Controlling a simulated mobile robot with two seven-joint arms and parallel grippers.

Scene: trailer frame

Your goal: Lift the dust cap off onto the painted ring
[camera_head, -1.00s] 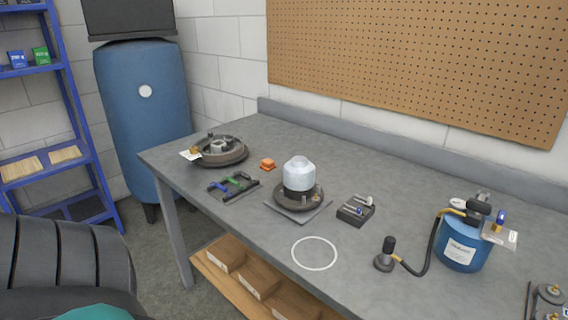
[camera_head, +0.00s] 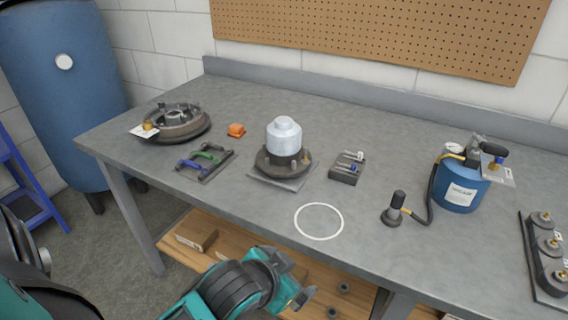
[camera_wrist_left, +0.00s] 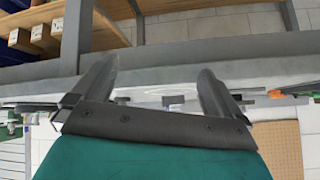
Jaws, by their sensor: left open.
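The dust cap (camera_head: 284,137) is a pale, domed cylinder. It sits upright on a dark round hub (camera_head: 268,164), which stands on a square grey plate (camera_head: 285,184) on the bench. The painted ring (camera_head: 319,236) is a thin white circle on the bench top near the front edge, in front of the hub and a little right; it is empty. My left gripper (camera_head: 305,283) is in front of the bench, low and below the ring in the picture. In the left wrist view my left gripper (camera_wrist_left: 162,88) is open with nothing between its fingers. My right gripper is not in view.
A tool rack (camera_head: 205,160) lies left.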

